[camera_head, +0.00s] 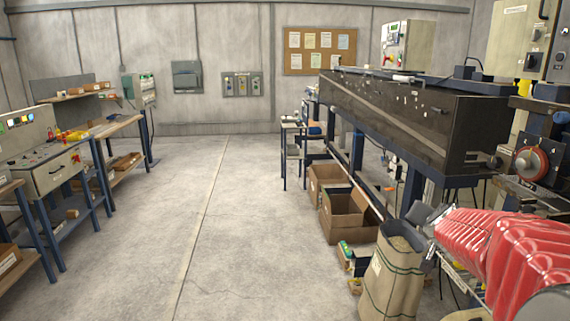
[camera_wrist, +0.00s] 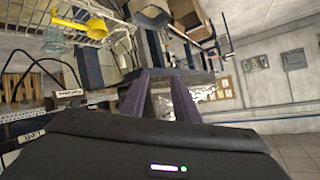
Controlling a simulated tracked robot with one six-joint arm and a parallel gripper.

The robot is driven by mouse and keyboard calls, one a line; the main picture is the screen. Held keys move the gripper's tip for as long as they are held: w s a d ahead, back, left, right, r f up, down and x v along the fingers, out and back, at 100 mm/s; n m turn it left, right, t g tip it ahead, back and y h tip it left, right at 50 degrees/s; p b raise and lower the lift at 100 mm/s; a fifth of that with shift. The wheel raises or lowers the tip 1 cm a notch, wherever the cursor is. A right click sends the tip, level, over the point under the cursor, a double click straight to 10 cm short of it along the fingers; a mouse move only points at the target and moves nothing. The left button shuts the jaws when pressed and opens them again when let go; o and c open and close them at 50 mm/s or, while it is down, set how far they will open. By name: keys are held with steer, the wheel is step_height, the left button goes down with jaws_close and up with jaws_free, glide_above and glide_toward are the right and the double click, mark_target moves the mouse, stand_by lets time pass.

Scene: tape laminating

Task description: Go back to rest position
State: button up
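My arm in its red ribbed cover (camera_head: 520,250) reaches in from the lower right in the head view. My grey gripper (camera_head: 432,216) is at its left end, above the sack and beside the long dark machine. In the wrist view the two purple-grey fingers of my gripper (camera_wrist: 160,88) stand apart with a gap between them, and I see nothing held there. The fingertips show only small and dim in the head view.
The long dark machine (camera_head: 400,110) runs along the right. A tan sack (camera_head: 393,272) and open cardboard boxes (camera_head: 343,212) stand below it. A control console (camera_head: 45,155) and workbench (camera_head: 118,125) line the left. The middle floor (camera_head: 215,220) is clear.

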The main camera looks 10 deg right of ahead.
steer(key=s+a+f+n+g+y, duration=0.25)
steer(key=s+a+f, duration=0.2)
steer(key=a, duration=0.45)
steer(key=s+a+f+n+g+y, duration=0.1)
steer(key=s+a+f+n+y, duration=0.15)
steer(key=s+a, duration=0.55)
steer(key=s+a+f+n+g+y, duration=0.1)
steer(key=s+a+n, duration=0.4)
steer(key=s+a, duration=0.9)
steer(key=shift+s+n+g, duration=0.3)
steer(key=shift+s+g, duration=0.05)
steer(key=shift+g, duration=0.2)
steer(key=shift+d, duration=0.15)
